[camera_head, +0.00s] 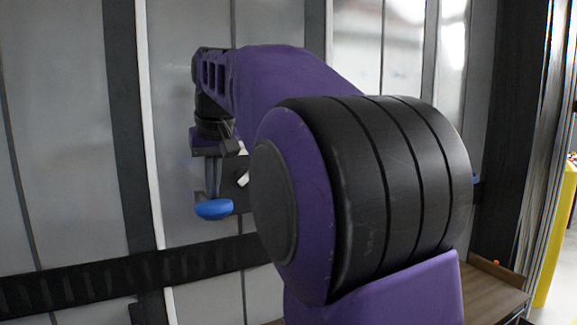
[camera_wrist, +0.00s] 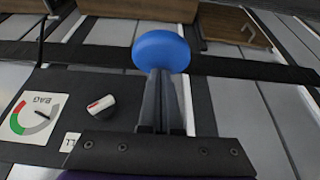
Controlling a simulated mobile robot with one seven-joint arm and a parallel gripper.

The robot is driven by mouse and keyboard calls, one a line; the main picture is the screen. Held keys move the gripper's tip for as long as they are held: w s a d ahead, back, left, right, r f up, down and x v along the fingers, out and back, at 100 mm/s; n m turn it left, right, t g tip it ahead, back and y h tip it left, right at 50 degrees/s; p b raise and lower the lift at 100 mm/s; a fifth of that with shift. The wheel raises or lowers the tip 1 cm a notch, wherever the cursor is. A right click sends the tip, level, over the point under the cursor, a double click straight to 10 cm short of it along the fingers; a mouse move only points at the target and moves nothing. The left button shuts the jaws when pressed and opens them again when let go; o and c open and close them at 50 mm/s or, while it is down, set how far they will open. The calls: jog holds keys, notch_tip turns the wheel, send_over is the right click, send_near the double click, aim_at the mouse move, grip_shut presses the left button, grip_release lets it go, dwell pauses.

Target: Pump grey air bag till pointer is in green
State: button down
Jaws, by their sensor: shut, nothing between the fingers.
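My gripper (camera_head: 213,180) points down with its fingers shut and nothing held between them. In the wrist view my gripper (camera_wrist: 160,95) has its fingertips at a rounded blue knob (camera_wrist: 160,50). The knob also shows in the head view (camera_head: 214,208), just below the fingers; I cannot tell whether they touch. A white gauge (camera_wrist: 35,117) marked BAG, with red, green and grey arc parts, lies at the left of the wrist view. Its thin dark pointer appears on the grey side, outside the green, but is small. I cannot pick out the grey air bag.
A dark slotted rail (camera_head: 100,280) crosses the grey wall.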

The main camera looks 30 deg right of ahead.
aim_at(214, 200)
jog(key=shift+f+b, duration=1.35)
jog(key=shift+f, duration=0.9)
jog(key=shift+r, duration=0.15)
notch_tip(214, 200, up, 5)
jog(key=p, duration=0.5)
jog(key=shift+r+p, duration=0.3)
jog(key=shift+r, duration=0.65)
